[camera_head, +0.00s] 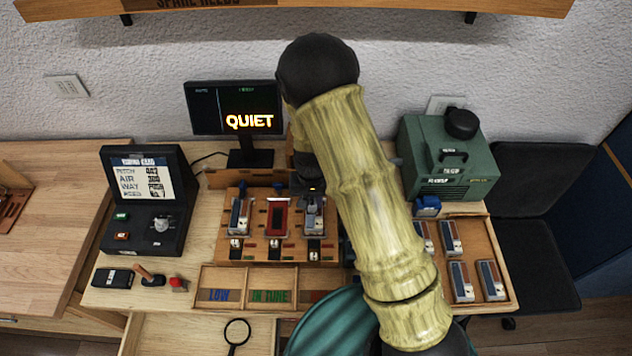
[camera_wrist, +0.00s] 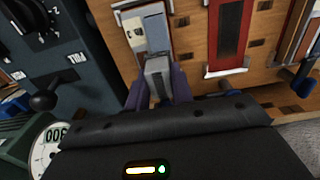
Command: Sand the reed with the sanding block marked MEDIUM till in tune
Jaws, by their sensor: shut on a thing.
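My gripper (camera_wrist: 157,88) is shut on a small grey block (camera_wrist: 157,68), with a dark purple finger on each side. In the wrist view the block meets the near end of a white and blue-grey reed piece (camera_wrist: 156,30) in the wooden rack; I cannot tell if they touch. In the head view this is the rack's right-hand slot (camera_head: 313,217), and my arm partly hides the gripper. I cannot read MEDIUM on any block. The monitor (camera_head: 235,108) reads QUIET.
A red plate (camera_head: 277,217) and another reed piece (camera_head: 239,216) sit left in the rack. Bins labelled LOW and IN TUNE (camera_head: 269,296) lie in front. A green machine (camera_head: 449,160) stands right, above several more reed pieces (camera_head: 462,281). A black case (camera_head: 148,205) stands left.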

